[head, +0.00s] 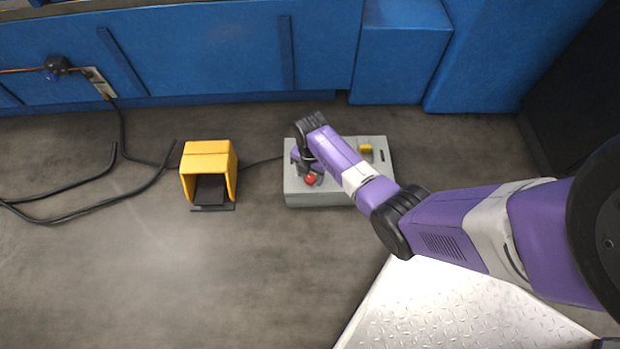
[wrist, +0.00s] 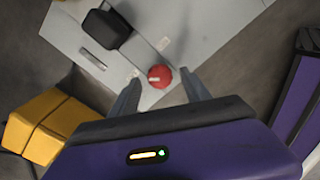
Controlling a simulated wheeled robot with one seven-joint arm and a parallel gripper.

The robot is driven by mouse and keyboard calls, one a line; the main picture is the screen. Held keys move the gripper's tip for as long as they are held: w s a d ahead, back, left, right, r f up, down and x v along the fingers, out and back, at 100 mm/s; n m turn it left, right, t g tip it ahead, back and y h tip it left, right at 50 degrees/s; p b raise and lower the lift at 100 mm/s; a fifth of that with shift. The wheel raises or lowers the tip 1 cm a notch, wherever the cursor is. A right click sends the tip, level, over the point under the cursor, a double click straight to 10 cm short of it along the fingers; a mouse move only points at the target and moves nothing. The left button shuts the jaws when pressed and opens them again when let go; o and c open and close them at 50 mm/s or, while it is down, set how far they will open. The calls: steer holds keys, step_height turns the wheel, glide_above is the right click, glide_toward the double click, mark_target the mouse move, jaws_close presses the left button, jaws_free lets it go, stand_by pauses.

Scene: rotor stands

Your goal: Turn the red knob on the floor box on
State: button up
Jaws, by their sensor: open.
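The grey floor box (head: 335,198) sits on the dark floor in the middle of the head view. The red knob (head: 311,178) is near its front left; it also shows in the wrist view (wrist: 160,76) with a small pale mark on it. My gripper (wrist: 160,78) is open, its two grey fingers pointing at the knob with one on each side. I cannot tell whether either finger touches the knob. In the head view my arm covers part of the box top, and the fingertips are hard to make out.
A yellow foot-pedal housing (head: 208,160) stands on the floor left of the box. A small yellow part (head: 365,148) is on the box's right side, and a black block (wrist: 107,35) shows in the wrist view. Black cables lie at left. A blue wall (head: 200,60) runs behind.

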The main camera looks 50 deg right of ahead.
steer(key=shift+f, duration=0.4)
steer(key=shift+c, duration=0.3)
jaws_close()
